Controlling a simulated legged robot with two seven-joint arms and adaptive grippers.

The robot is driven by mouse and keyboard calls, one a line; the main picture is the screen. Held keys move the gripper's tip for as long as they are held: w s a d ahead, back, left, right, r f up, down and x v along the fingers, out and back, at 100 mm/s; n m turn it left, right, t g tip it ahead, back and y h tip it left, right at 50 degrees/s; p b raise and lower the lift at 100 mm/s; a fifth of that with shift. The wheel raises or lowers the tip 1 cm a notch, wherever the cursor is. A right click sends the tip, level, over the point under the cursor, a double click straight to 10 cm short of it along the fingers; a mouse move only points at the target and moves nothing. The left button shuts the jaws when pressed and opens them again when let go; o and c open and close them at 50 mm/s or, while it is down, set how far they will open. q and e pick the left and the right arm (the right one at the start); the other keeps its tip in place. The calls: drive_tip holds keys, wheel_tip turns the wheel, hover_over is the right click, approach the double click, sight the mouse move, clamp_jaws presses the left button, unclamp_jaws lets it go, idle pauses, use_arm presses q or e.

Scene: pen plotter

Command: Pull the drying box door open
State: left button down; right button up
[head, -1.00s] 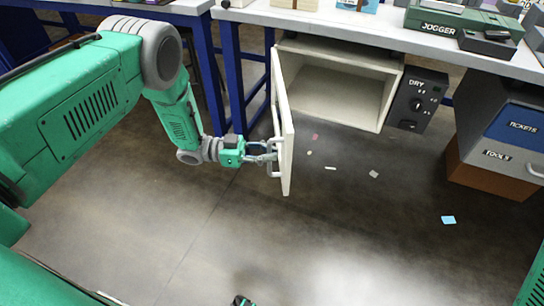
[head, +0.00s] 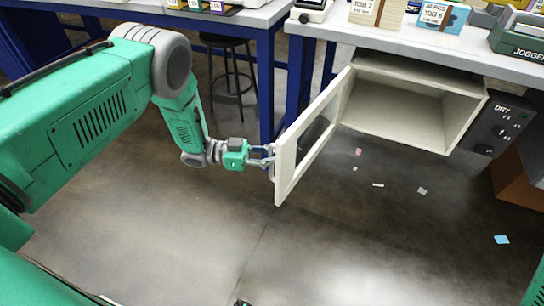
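The drying box (head: 405,112) is a cream, open-fronted box under the bench at the right, and it looks empty. Its door (head: 284,178), a cream frame with a dark window, is hinged at the box's left side and stands wide open, swung out to the left. My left gripper (head: 268,160) is at the outer face of the door near its free edge, with its fingers at the handle. It appears shut on the handle, which is mostly hidden behind the fingers and door edge.
A dark DRY control panel (head: 500,125) is right of the box. A stool (head: 232,85) and blue bench legs (head: 300,75) stand behind the door. Paper scraps, including a blue one (head: 501,239), lie on the otherwise clear floor.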

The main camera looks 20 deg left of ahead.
use_arm(q)
drive_tip(key=shift+s+a+f, duration=0.1)
drive_tip(key=shift+a+f, duration=0.05)
drive_tip(key=shift+a, duration=0.35)
drive_tip(key=c, duration=2.3)
unclamp_jaws()
drive_tip(key=o, duration=0.7)
drive_tip(key=shift+s, duration=0.1)
drive_tip(key=shift+o, duration=0.2)
drive_tip(key=shift+a, duration=0.1)
drive_tip(key=v, duration=1.2)
